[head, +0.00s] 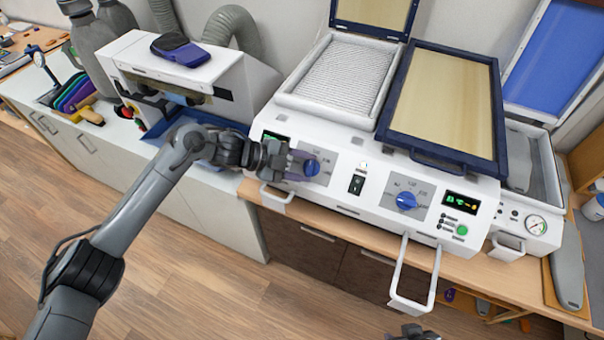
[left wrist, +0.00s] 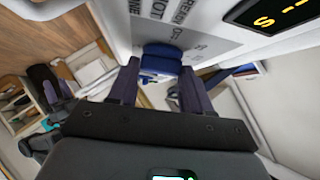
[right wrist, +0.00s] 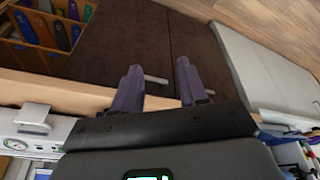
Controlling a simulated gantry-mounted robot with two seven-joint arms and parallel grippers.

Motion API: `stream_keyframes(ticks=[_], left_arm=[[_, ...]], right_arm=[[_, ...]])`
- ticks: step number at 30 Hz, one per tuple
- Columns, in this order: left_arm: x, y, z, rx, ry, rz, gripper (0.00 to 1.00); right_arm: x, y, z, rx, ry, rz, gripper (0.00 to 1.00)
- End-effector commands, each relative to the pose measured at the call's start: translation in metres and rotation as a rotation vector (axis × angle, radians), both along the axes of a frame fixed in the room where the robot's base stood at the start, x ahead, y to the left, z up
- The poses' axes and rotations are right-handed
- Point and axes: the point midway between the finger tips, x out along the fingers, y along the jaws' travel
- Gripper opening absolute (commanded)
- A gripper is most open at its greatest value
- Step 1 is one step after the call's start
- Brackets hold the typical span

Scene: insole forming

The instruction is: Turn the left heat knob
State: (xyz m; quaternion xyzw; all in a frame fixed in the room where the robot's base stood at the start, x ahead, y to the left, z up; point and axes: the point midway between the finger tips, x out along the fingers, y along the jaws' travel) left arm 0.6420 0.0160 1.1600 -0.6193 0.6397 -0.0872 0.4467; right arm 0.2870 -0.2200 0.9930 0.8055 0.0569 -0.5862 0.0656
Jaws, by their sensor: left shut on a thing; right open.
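The left heat knob (head: 311,167) is a blue dial on the grey panel at the left of the white machine's front. My left gripper (head: 304,165) is at the panel, shut on this knob. In the left wrist view the blue knob (left wrist: 161,62) sits between the two purple fingertips. The right heat knob (head: 407,201), also blue, is on the second grey panel, with nothing touching it. My right gripper (right wrist: 160,82) is open and empty, pointing toward dark cabinet doors. In the head view only a small part of it shows at the bottom edge.
A black rocker switch (head: 356,184) lies between the two knob panels. A white handle (head: 414,280) juts out from the front below the right knob. The blue-framed lid (head: 443,105) is closed on the right; the left bay (head: 341,75) is open. The floor in front is clear.

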Motion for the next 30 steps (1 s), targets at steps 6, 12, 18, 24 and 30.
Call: stream_keyframes(ticks=[6,12,18,24,30], left_arm=[[0.004,-0.002,0.002,0.129,-0.056,-0.151,0.18],[0.005,-0.003,0.007,0.237,-0.097,-0.28,0.19],[0.005,-0.005,0.01,0.32,-0.131,-0.381,0.18],[0.006,-0.006,0.011,0.398,-0.164,-0.475,0.19],[0.006,-0.007,0.011,0.458,-0.188,-0.552,0.18]], right_arm=[[0.0,0.0,-0.022,0.001,0.001,-0.002,0.43],[0.0,0.001,-0.021,0.006,0.001,-0.004,0.43],[0.0,0.002,-0.012,0.009,0.0,-0.006,0.43],[0.0,0.002,0.0,0.009,0.0,-0.006,0.43],[0.0,0.002,0.01,0.009,0.0,-0.005,0.43]])
